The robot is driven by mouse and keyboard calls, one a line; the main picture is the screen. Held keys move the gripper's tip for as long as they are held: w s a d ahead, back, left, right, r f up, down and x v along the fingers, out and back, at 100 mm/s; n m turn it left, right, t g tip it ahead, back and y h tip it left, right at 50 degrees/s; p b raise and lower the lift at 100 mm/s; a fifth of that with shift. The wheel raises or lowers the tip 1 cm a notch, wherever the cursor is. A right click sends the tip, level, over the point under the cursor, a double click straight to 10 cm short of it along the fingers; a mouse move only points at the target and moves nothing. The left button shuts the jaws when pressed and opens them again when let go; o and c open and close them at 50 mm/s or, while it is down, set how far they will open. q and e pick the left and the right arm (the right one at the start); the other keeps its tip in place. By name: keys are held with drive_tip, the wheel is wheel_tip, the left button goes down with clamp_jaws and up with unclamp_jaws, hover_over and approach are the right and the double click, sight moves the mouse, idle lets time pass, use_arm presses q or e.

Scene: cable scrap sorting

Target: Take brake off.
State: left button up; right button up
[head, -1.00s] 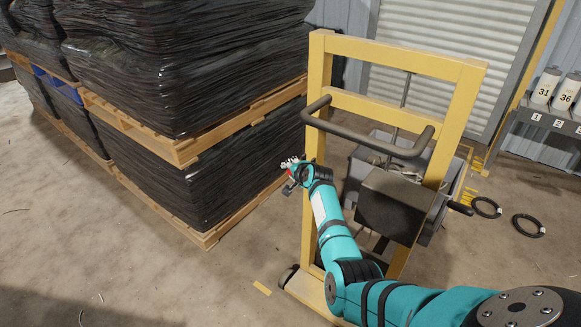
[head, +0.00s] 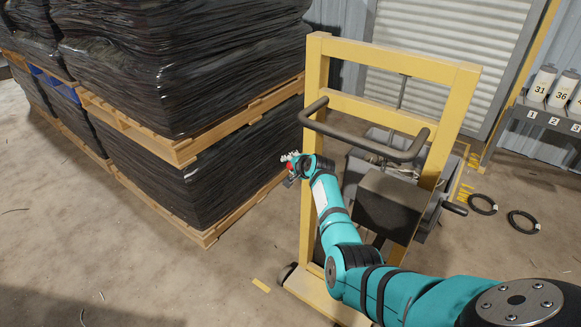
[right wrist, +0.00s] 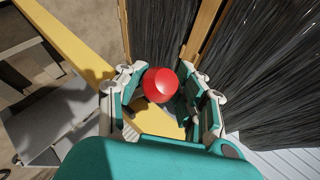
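The yellow cart frame (head: 318,150) with its dark push handle (head: 365,143) stands right of centre in the head view. My right gripper (head: 290,168) is at the left post of this frame. A red round knob (right wrist: 160,85) sits between its fingers in the right wrist view, where the gripper (right wrist: 165,98) looks open around it, with the fingers spread on both sides. Whether a finger touches the knob is hard to tell. My left gripper is not in view.
Black-wrapped pallet stacks (head: 190,70) stand close on the left of the gripper. Black cable coils (head: 482,204) lie on the floor at right. The front left floor is clear.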

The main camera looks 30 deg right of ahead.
drive_tip(key=o, duration=0.4)
drive_tip(key=shift+s+d+r, duration=0.15)
drive_tip(key=shift+d+r, duration=0.05)
drive_tip(key=shift+r, duration=0.15)
drive_tip(key=shift+o, duration=0.3)
drive_tip(key=shift+a+f, duration=0.1)
drive_tip(key=shift+a+f, duration=0.1)
drive_tip(key=v, duration=1.2)
